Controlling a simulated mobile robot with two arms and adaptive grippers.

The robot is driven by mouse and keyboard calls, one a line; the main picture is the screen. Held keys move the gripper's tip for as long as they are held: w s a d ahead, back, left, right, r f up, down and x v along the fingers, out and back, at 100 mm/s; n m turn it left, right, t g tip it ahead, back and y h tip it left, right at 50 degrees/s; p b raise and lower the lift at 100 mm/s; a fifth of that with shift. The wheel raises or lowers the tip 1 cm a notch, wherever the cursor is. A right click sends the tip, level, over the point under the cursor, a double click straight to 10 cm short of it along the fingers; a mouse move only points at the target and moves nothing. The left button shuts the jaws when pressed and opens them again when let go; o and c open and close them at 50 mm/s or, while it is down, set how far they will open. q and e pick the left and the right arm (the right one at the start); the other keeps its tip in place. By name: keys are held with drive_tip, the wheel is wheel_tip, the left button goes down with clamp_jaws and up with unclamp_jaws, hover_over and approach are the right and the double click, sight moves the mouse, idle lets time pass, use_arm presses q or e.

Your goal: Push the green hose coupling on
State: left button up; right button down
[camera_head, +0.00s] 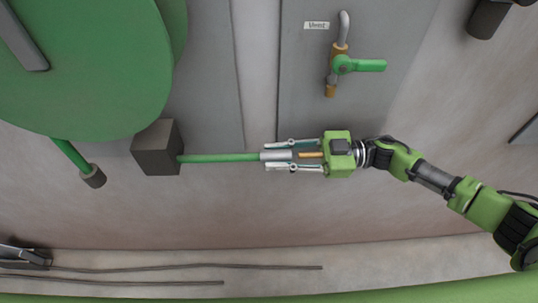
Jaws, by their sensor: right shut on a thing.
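A green hose or pipe (220,158) runs level from a dark grey box (157,148) to a pale grey sleeve (275,155). I take the green piece with the sleeve as the hose coupling. My right gripper (279,155) comes in from the right, with one finger above and one below the sleeve, shut on it. A thin brass-coloured piece (311,154) shows between the fingers, near the palm. I cannot tell whether it touches the sleeve.
A large green rounded body (85,70) fills the upper left, with a green pipe (70,156) ending in a grey cap below it. A grey panel above carries a green-handled valve (345,65) and a small label (316,26). Thin dark rods (190,267) lie low down.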

sight(292, 156)
drive_tip(key=d, duration=0.3)
drive_tip(key=shift+w, duration=0.1)
drive_tip(key=c, duration=1.7)
unclamp_jaws()
drive_tip(key=shift+d, duration=0.15)
drive_tip(key=d, duration=1.2)
